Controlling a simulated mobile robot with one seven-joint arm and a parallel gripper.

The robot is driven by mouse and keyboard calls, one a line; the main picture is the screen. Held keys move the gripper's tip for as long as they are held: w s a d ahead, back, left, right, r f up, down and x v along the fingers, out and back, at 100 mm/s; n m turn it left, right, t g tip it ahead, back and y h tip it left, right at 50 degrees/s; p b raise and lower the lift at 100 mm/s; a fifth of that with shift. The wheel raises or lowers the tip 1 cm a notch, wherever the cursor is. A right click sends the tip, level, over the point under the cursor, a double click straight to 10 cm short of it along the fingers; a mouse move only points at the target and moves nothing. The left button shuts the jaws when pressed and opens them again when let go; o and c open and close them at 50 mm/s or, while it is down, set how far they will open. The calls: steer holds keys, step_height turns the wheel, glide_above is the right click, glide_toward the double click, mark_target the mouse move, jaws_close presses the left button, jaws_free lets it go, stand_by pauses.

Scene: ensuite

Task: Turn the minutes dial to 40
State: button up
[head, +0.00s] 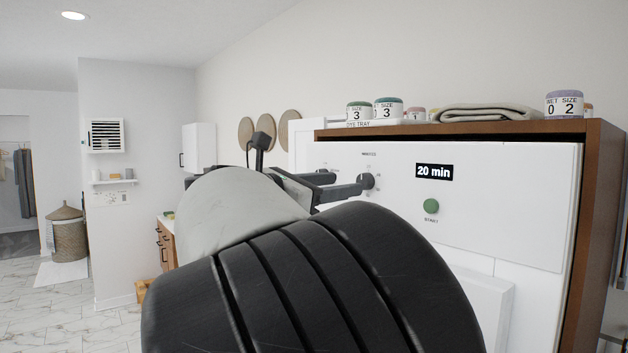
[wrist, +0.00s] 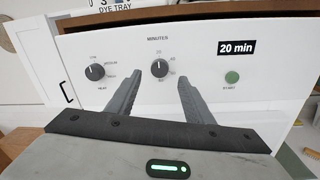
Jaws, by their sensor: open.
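The minutes dial (wrist: 160,67) is a dark round knob with a pale pointer mark, on the white panel under the word MINUTES in the wrist view. Its mark points about straight up; the small numbers around it are hard to read. The display (wrist: 237,48) reads "20 min", and it also shows in the head view (head: 434,172). My gripper (wrist: 160,80) is open and empty. Its fingertips lie to the left and right of the dial and a little below it in the wrist view. In the head view my gripper (head: 348,183) is close to the panel, and one finger partly hides the dial (head: 369,181).
A second dark dial (wrist: 95,72) is on the panel to the left. A green round START button (wrist: 232,77) is to the right, below the display. Jars (head: 388,110) and a folded towel (head: 485,113) are on top of the wooden cabinet (head: 600,190).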

mark_target(362, 182)
steer(key=x, duration=0.6)
steer(key=shift+w+p, duration=0.1)
steer(key=shift+p, duration=0.2)
steer(key=shift+c, duration=0.4)
steer(key=c, duration=1)
steer(key=shift+o, duration=0.2)
steer(key=shift+f+m+b, duration=0.1)
steer(key=shift+m+b, duration=0.3)
steer(key=shift+f+m+h+b, duration=0.1)
steer(key=shift+m+h+b, duration=0.2)
steer(key=shift+m+b, duration=4.95)
steer(key=shift+m, duration=0.55)
